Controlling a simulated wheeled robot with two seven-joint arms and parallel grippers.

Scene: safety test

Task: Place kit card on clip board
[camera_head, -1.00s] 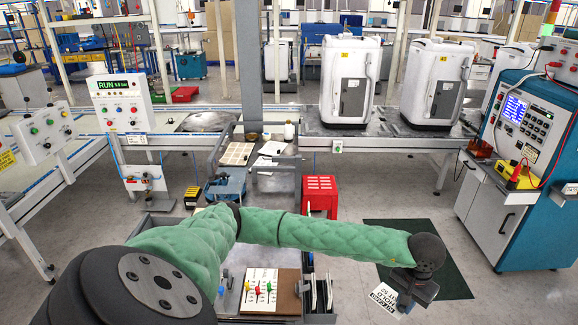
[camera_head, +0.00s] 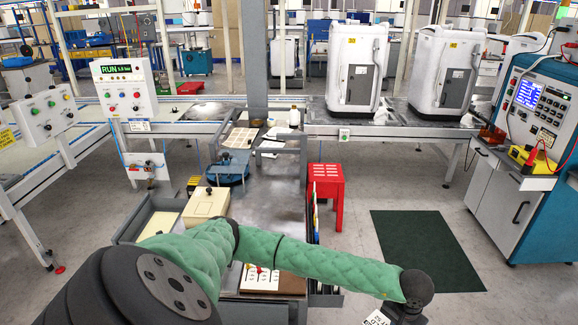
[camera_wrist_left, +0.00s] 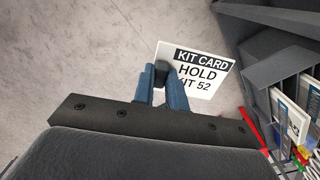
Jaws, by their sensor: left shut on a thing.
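My left gripper (camera_head: 402,312) is at the bottom edge of the head view, at the end of the green-sleeved arm. It is shut on the white kit card (camera_head: 376,318), which is partly cut off there. In the left wrist view the blue fingers (camera_wrist_left: 166,84) grip the edge of the kit card (camera_wrist_left: 208,72), which reads "KIT CARD HOLD KIT 52" and hangs over grey floor. My right gripper is not in view.
A dark rack (camera_wrist_left: 262,72) with cards stands at the right of the wrist view, close to the card. A red stool-like box (camera_head: 326,185) stands beside the workbench (camera_head: 270,205). A cream box (camera_head: 205,204) sits on the left. A green mat (camera_head: 428,250) lies on open floor.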

